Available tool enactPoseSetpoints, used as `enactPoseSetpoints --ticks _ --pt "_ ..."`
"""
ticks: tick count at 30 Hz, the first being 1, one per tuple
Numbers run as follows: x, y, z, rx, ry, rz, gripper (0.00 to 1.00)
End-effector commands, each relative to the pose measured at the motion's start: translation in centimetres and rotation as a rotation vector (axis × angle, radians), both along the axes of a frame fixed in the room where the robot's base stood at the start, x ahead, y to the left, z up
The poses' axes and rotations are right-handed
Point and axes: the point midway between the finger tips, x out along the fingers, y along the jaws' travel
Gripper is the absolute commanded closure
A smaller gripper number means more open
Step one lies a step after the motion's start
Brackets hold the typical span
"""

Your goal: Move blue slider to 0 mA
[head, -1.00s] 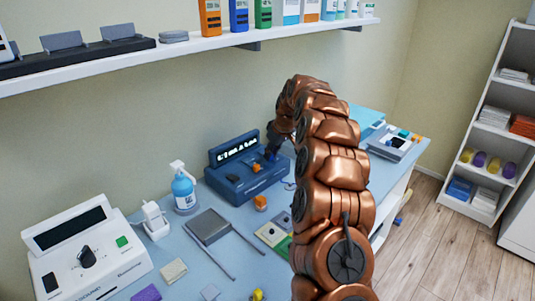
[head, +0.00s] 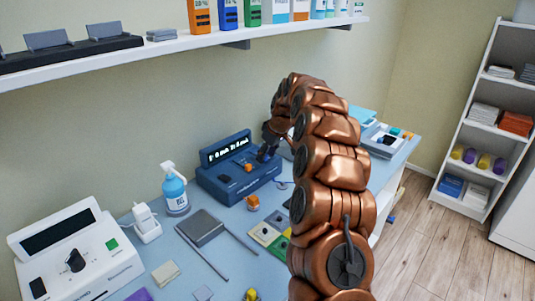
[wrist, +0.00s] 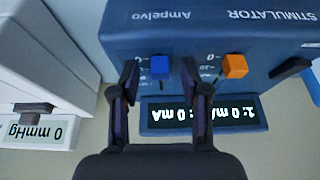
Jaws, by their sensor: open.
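The dark blue stimulator (head: 240,187) stands on the bench against the wall. In the wrist view it shows upside down (wrist: 190,28), with a blue slider (wrist: 160,68) and an orange slider (wrist: 235,66) on its face. The blue slider sits beside the 0 mark of its scale. The display (wrist: 195,113) reads 0 mA in its visible parts; a finger hides some of it. My gripper (wrist: 159,78) is open, one finger on each side of the blue slider, with visible gaps. In the head view my gripper (head: 270,141) covers the blue slider.
A white device with a 0 mmHg display (wrist: 35,131) stands close to the left in the wrist view. A shelf (head: 210,44) hangs above.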

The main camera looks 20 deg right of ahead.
Motion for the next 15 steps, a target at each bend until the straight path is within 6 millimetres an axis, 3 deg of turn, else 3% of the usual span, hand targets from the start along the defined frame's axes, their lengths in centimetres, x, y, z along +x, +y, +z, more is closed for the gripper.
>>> enactPoseSetpoints --ticks 7,15 --pt "-0.4 -0.2 1.1 0.0 -0.001 -0.001 0.54" --pt "-2.1 -0.9 5.7 -0.001 -0.003 -0.001 0.54"
